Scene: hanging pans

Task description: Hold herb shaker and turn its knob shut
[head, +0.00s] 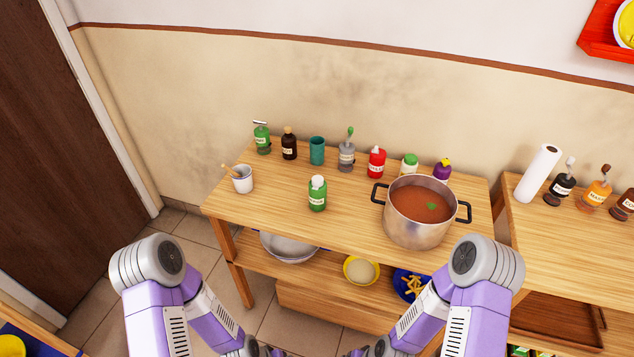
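A small green bottle with a white top and a pale label (317,196) stands upright near the front middle of the wooden table (280,215). It looks like the herb shaker, but its label is too small to read and its knob's setting cannot be told. Another green bottle with a label (262,140) stands at the back left of the table, and a jar with a green lid (409,166) stands at the back right. My two arms reach down to the bottom edge, below and apart from the table top. Their grippers are out of the picture, and nothing touches the bottles.
A steel pot of red soup (417,232) stands right of the green bottle. A white cup (242,180) is to its left. Several bottles line the back edge. A lower shelf holds a yellow bowl (346,270). The table front around the bottle is clear.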

